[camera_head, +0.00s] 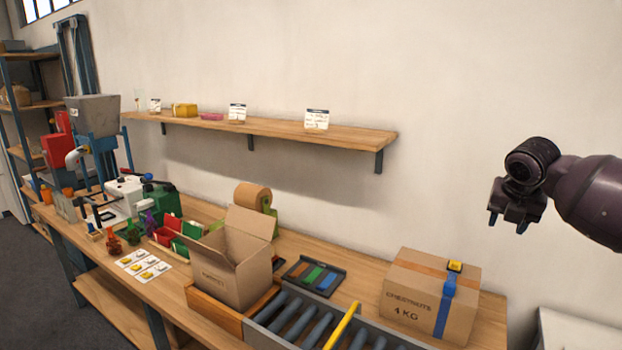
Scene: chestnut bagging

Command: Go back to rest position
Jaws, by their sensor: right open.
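My right gripper (507,218) is at the right of the head view, raised in front of the wall. It points down, open and empty, and touches nothing. My right arm comes in from the right edge. My left gripper is not in view. An open cardboard box (240,275) with raised flaps stands near the bench middle. Its inside is mostly hidden.
A roller conveyor (295,318) with a yellow bar (342,325) runs along the bench front. A dark tray (313,278) lies between the boxes. A wooden wall shelf (345,134) hangs above. Machines and red and green bins (165,236) crowd the left. A white surface (580,330) is at the lower right.

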